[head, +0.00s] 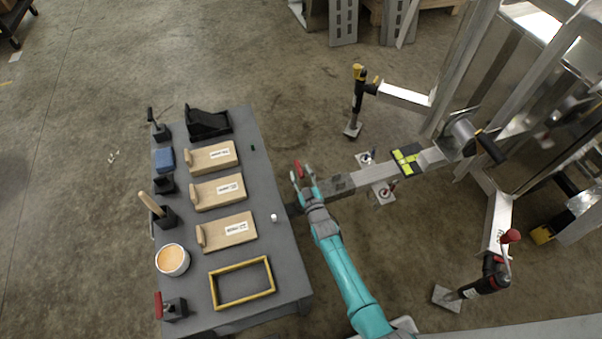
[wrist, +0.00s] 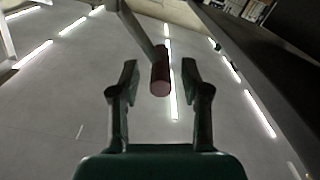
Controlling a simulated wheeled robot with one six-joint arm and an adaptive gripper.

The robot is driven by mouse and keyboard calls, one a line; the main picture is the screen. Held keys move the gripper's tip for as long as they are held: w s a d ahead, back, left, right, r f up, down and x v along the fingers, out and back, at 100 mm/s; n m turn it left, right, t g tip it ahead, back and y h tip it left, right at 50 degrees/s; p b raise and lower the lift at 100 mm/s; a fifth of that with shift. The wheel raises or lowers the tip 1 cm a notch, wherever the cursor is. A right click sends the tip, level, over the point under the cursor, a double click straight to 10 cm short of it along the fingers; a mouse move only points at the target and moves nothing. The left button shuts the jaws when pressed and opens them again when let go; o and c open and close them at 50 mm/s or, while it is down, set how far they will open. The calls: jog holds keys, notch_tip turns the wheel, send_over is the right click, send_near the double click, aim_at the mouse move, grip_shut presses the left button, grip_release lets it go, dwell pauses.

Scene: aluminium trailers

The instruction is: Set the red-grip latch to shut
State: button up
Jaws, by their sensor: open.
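The red grip (head: 298,167) of the latch shows as a small red piece at my gripper (head: 302,176), by the end of the trailer's drawbar (head: 345,183). In the wrist view the dull red, round grip (wrist: 160,78) sits on a grey lever rod (wrist: 136,30) that comes down from the top. My gripper (wrist: 160,80) is open. The grip lies between its two fingers in the picture, with a gap on each side. How deep the grip sits between the fingers is hard to tell. The latch's body is hidden in the head view.
A grey bench (head: 258,185) with wooden blocks, a yellow frame (head: 242,283) and a tub (head: 172,260) stands left of my gripper. A red-handled jack (head: 488,274) and a yellow-topped jack (head: 357,100) flank the drawbar. Open floor lies beyond the bench.

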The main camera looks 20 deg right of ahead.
jog(key=shift+w, duration=0.25)
grip_shut()
